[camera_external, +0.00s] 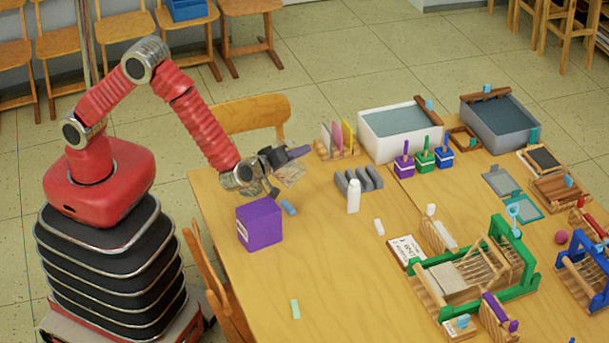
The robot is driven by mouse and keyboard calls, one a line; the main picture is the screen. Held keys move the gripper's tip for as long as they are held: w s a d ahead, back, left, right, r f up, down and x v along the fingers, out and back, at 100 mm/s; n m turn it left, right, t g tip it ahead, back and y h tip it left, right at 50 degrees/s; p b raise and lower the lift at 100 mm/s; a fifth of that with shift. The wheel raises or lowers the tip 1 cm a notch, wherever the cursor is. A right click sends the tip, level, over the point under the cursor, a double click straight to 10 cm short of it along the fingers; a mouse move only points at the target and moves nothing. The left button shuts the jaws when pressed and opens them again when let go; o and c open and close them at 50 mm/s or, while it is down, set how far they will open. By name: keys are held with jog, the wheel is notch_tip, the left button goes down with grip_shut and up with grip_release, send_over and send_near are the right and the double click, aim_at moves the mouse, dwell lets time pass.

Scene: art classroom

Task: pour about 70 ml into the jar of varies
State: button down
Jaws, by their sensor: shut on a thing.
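My gripper (277,171) is above the left part of the table, behind the purple box. It is shut on a small pale thing (291,175), partly hidden by the fingers; a dark purple-grey piece (298,152) shows beside it, and I cannot tell whether it belongs to it. Small jars with upright handles, purple (404,167), green (424,161) and blue (445,157), stand in a row to the right, apart from my gripper. Which one the task means I cannot tell. No liquid stream is visible.
The purple box (259,224) and a blue cylinder (288,207) are just below my gripper. A white bottle (353,197) stands by a grey rack (360,180). Water-filled basins (388,150) are behind. Looms crowd the right. The table's front left is mostly clear.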

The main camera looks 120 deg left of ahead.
jog(key=shift+w+f+m, duration=0.1)
jog(key=shift+w+m, duration=0.15)
jog(key=shift+m, duration=0.05)
dwell(0.9)
jog(key=shift+w+f+m+g+b, duration=0.15)
jog(key=shift+w+f+m+g, duration=0.15)
jog(key=shift+f, duration=0.25)
jog(key=shift+w+f+m+g+b, duration=0.2)
jog(key=shift+w+f+m, duration=0.1)
jog(key=shift+f, duration=0.2)
jog(key=w+f+m+g+h, duration=0.1)
jog(key=w+f+m+g, duration=0.2)
jog(key=w+f+m, duration=0.2)
jog(key=shift+w+a+f+g+b, duration=0.25)
jog(key=shift+f+g+b, duration=0.1)
jog(key=shift+f, duration=0.8)
jog(key=shift+d, duration=0.1)
